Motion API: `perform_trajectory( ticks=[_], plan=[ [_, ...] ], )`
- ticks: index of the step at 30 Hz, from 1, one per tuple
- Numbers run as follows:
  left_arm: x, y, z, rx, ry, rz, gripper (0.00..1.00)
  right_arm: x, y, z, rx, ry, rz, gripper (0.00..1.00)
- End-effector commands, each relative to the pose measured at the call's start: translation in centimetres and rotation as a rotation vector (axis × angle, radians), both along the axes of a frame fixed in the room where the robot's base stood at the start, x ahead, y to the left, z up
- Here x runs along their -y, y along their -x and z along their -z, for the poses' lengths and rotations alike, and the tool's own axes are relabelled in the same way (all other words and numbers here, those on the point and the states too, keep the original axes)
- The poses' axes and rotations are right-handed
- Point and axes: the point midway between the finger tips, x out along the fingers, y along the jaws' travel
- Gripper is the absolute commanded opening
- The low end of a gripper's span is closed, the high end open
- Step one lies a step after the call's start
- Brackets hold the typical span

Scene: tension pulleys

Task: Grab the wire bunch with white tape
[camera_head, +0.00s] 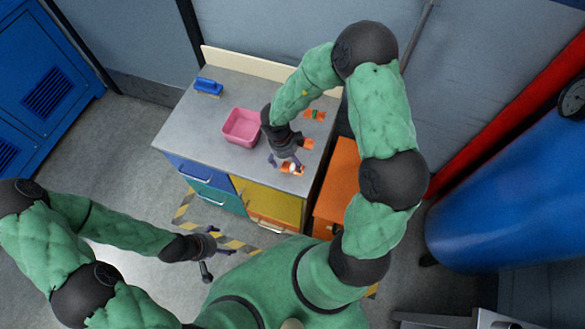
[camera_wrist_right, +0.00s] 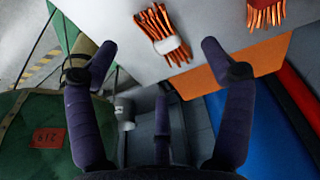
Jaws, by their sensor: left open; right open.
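The wire bunch with white tape (camera_wrist_right: 167,44) is a sheaf of orange wires on the grey countertop. In the right wrist view it lies ahead of and between my open fingertips, apart from both. In the head view this bunch (camera_head: 291,169) sits near the counter's front right edge, partly covered by my right gripper (camera_head: 284,162), which is open and empty above it. My left gripper (camera_head: 207,246) is open and empty, low in front of the cabinet, away from the counter.
Another orange bunch with red tape (camera_wrist_right: 265,14) lies beside it in the wrist view. A bunch with a green band (camera_head: 316,114) lies farther back. A pink bin (camera_head: 241,127) and a blue brush-like object (camera_head: 208,87) stand on the counter (camera_head: 190,130). A blue tank (camera_head: 510,190) is at right.

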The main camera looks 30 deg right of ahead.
Motion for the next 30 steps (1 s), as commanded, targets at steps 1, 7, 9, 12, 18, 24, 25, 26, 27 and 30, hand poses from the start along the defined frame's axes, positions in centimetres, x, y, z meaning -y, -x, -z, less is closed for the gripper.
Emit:
perform_trajectory(
  ticks=[1,7,9,12,18,24,25,26,27,30],
  plan=[
    [0.0,0.0,0.3,0.000,0.000,0.000,0.92,0.1,0.1,0.4,0.000,0.000,0.001,0.82],
    [0.0,0.0,2.0,0.001,0.000,0.000,0.92,0.4,0.5,2.6,0.001,-0.001,0.001,0.82],
    [0.0,0.0,2.7,0.001,0.000,0.000,0.92,0.6,0.7,3.6,-0.001,-0.001,0.001,0.82],
    [0.0,0.0,3.3,0.000,0.000,0.000,0.92,0.7,0.8,4.6,0.000,0.000,0.002,0.82],
    [0.0,0.0,3.2,0.001,0.000,0.000,0.92,0.7,0.8,4.8,0.001,-0.001,0.000,0.82],
    [0.0,0.0,3.2,0.001,0.000,0.000,0.92,0.7,0.8,4.7,0.001,-0.001,0.000,0.48],
    [0.0,0.0,3.2,0.001,0.000,0.000,0.92,0.7,0.8,4.7,0.001,-0.001,0.000,0.39],
    [0.0,0.0,3.2,0.001,0.000,0.000,0.92,0.7,0.8,4.7,0.001,-0.001,0.000,0.31],
    [0.0,0.0,3.2,0.001,0.000,0.000,0.92,0.7,0.8,4.8,0.001,-0.001,0.000,0.21],
    [0.0,0.0,3.2,0.001,0.000,0.000,0.92,0.7,0.8,4.8,0.001,-0.001,0.000,0.20]
  ],
)
